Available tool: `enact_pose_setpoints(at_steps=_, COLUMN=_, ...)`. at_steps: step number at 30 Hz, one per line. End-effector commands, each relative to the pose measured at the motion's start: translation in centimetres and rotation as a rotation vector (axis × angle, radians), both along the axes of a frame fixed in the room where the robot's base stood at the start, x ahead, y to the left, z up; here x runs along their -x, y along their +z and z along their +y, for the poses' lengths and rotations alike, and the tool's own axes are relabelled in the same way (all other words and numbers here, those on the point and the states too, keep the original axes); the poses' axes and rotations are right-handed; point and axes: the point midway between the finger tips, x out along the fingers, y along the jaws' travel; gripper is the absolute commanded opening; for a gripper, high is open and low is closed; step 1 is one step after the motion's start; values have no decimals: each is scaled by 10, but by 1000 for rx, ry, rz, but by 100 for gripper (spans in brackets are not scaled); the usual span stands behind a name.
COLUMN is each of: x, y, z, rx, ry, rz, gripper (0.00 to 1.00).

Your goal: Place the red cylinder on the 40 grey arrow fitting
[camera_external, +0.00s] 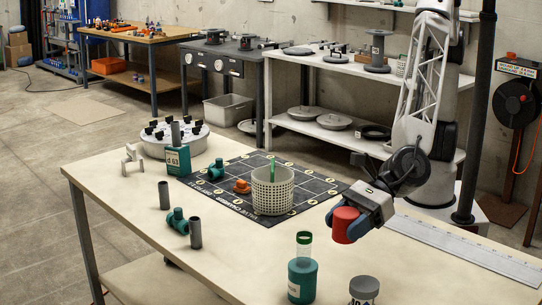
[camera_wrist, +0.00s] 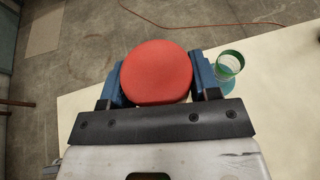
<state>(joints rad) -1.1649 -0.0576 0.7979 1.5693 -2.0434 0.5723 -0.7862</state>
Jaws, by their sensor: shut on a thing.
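The red cylinder (camera_external: 341,226) is held in the air over the front right of the table. My gripper (camera_external: 353,223) is shut on it. In the wrist view the red cylinder (camera_wrist: 156,72) sits between the two blue fingers of my gripper (camera_wrist: 160,82), its round face showing. A grey-topped fitting (camera_external: 363,288) with a white label, which seems to read 40, stands at the table's front edge below and right of the cylinder, apart from it. The picture's bottom edge cuts it off, and I cannot make out an arrow.
A teal bottle (camera_external: 302,277) with a clear, green-rimmed neck stands left of the fitting. It also shows in the wrist view (camera_wrist: 229,66). A mesh basket (camera_external: 272,190) stands on a dark mat (camera_external: 228,183). Grey pipes (camera_external: 195,232) and a teal fitting (camera_external: 178,221) stand farther left.

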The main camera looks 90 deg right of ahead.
Motion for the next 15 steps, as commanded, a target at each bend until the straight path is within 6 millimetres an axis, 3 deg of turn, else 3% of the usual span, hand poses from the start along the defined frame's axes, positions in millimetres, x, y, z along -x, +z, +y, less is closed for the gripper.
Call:
enact_pose_setpoints(at_steps=6, x=30, y=-10, z=14, rx=2, ry=-12, rz=-2, gripper=11)
enact_pose_setpoints(at_steps=15, x=48, y=-17, z=20, rx=4, ry=-22, rz=-5, gripper=11)
